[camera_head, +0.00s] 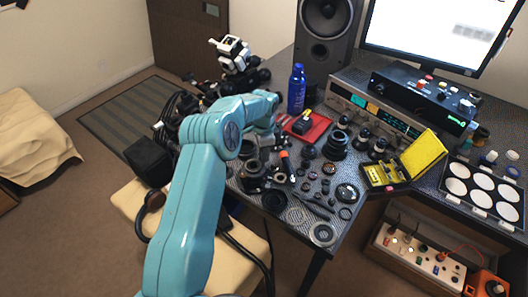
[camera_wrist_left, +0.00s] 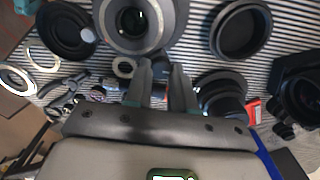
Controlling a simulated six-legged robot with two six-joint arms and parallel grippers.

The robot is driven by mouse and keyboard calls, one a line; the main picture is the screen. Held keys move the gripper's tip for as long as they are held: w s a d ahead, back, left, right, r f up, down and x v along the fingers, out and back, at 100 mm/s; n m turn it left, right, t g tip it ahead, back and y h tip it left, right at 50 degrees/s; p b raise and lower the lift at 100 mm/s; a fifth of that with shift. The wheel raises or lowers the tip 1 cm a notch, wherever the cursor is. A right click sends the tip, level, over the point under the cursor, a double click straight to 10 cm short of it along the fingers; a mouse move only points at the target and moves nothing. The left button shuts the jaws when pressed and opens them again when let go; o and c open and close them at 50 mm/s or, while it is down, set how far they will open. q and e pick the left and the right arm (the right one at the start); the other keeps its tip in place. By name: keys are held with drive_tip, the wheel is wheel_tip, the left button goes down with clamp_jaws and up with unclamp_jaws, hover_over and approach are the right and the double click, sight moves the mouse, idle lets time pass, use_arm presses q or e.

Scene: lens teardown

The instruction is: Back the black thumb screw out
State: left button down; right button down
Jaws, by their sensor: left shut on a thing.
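My left gripper (camera_wrist_left: 163,68) points away from the wrist camera, its two dark fingers close together. A small dark piece (camera_wrist_left: 161,70) shows between the fingertips; it fits the black thumb screw, but the fingers hide most of its shape. Just beyond the tips is a large grey lens barrel (camera_wrist_left: 140,20) with a dark round opening. In the head view my left arm reaches over the left part of the bench, and the gripper (camera_head: 264,141) is largely hidden by its own wrist. My right gripper is in neither view.
Several black rings and lens parts lie close around, including one ring (camera_wrist_left: 240,30) at the right. A blue bottle (camera_head: 297,90) and a red tray (camera_head: 306,126) stand behind the arm. A yellow-lined case (camera_head: 424,153) lies open at the right.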

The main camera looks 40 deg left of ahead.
use_arm(q)
drive_tip(key=shift+f+n+b, duration=0.2)
drive_tip(key=shift+n+b, duration=0.55)
drive_tip(key=shift+n, duration=0.35)
drive_tip(key=shift+a+r+n, duration=0.1)
drive_tip(key=shift+r+n, duration=0.1)
drive_tip(key=shift+n, duration=1)
drive_tip(key=c, duration=0.9)
unclamp_jaws()
drive_tip(key=shift+c, duration=0.2)
wheel_tip(320, 180, up, 16)
drive_tip(key=shift+r, duration=0.2)
